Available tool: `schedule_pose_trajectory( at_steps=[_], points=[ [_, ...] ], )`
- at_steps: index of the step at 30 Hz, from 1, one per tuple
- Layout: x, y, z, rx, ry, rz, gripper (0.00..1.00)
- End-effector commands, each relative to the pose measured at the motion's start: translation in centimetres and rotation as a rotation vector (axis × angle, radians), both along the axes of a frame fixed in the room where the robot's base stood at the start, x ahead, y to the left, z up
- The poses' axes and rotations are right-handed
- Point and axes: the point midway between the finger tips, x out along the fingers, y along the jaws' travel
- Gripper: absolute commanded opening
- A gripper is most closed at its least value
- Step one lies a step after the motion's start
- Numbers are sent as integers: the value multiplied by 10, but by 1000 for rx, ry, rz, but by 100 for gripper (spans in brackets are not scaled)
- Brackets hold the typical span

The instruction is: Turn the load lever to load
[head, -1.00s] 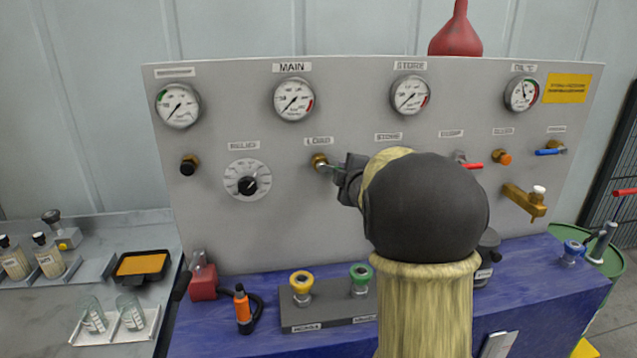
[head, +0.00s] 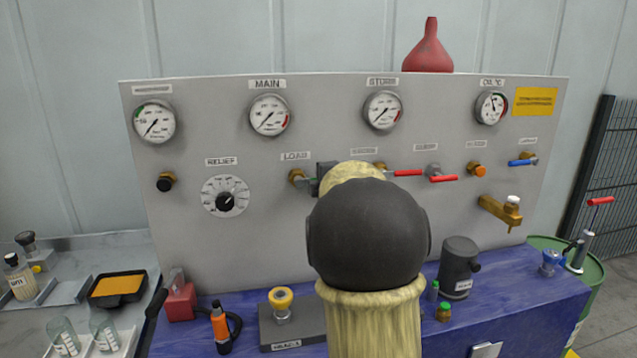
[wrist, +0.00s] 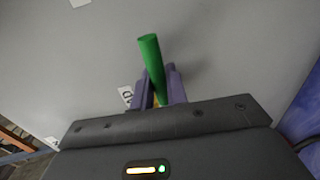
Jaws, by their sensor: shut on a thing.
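The load lever (wrist: 152,68) is a green handle. In the wrist view it rises between the two fingers of my gripper (wrist: 161,92), which is shut on it. In the head view its brass valve (head: 296,177) sits on the grey panel below the LOAD label (head: 295,156). The lever points to the right from the valve, into my gripper (head: 315,181). My dark, round wrist joint and pale arm hide most of the lever and fingers in the head view.
The relief dial (head: 225,197) is left of the load valve. Red-handled levers (head: 407,173) (head: 443,179) are to its right. Gauges (head: 270,115) line the panel above. A yellow-topped fitting (head: 282,302) and a dark canister (head: 459,268) stand on the blue bench (head: 545,297).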

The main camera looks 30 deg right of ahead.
Motion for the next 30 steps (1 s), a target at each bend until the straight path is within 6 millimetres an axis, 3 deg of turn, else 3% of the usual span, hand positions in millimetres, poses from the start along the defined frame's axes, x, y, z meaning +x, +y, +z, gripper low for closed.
schedule_pose_trajectory(
  at_steps=[4, 5, 7, 8, 20, 30],
  points=[
    [1, 1, 1, -3, -2, 3, 0],
    [1, 1, 1, -3, -2, 4, 19],
    [1, 2, 1, -3, -1, 4, 33],
    [1, 2, 1, -3, -1, 4, 34],
    [-4, 3, 2, -1, -2, 2, 34],
    [-48, 16, 10, -1, -3, 2, 34]
  ],
)
